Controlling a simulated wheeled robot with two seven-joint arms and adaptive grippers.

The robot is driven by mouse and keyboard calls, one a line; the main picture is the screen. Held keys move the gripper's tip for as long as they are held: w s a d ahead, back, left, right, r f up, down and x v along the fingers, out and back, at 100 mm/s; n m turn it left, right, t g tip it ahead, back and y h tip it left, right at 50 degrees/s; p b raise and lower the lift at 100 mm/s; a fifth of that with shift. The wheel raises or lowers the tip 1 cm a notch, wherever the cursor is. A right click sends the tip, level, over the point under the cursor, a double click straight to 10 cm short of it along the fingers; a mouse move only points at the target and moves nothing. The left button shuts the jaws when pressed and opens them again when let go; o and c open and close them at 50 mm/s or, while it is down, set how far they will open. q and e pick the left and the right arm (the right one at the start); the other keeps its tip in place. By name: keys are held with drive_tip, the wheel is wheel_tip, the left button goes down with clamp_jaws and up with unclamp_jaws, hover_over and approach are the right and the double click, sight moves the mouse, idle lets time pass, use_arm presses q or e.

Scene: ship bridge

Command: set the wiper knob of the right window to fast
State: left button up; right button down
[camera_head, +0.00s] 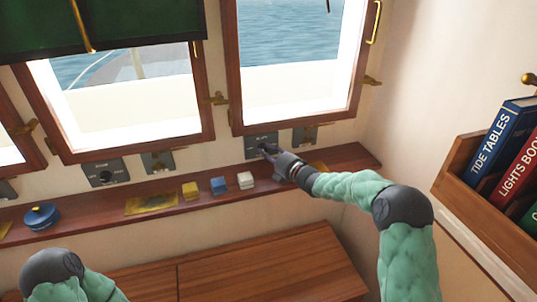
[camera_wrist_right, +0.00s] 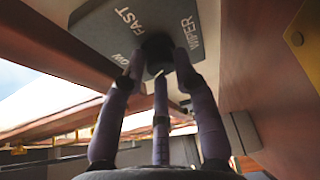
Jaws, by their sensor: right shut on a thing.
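The wiper panel (camera_head: 259,139) of the right window is a grey plate below that window's frame. It fills the top of the right wrist view (camera_wrist_right: 100,30), with the words WIPER and FAST and part of another word readable. Its dark round knob (camera_wrist_right: 157,45) stands out from the plate. My right gripper (camera_head: 266,149) is at the panel, its purple fingers shut on the knob in the right wrist view (camera_wrist_right: 158,70). The knob's pointer is hidden or too dark to read. My left arm shows at the bottom left; its gripper is out of view.
Another knob panel (camera_head: 105,173) is under the middle window. A book rack (camera_head: 468,190) stands at the right.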

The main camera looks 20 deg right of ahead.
drive_tip(key=shift+s+a+f, duration=0.15)
drive_tip(key=shift+a+f, duration=0.25)
drive_tip(key=shift+f, duration=0.15)
drive_tip(key=c, duration=1)
unclamp_jaws()
drive_tip(key=shift+r, duration=0.15)
drive_tip(key=shift+d+r, duration=0.15)
drive_tip(key=shift+r, duration=0.1)
drive_tip(key=v, duration=1.1)
drive_tip(key=shift+s+d, duration=0.2)
drive_tip(key=shift+s, duration=0.15)
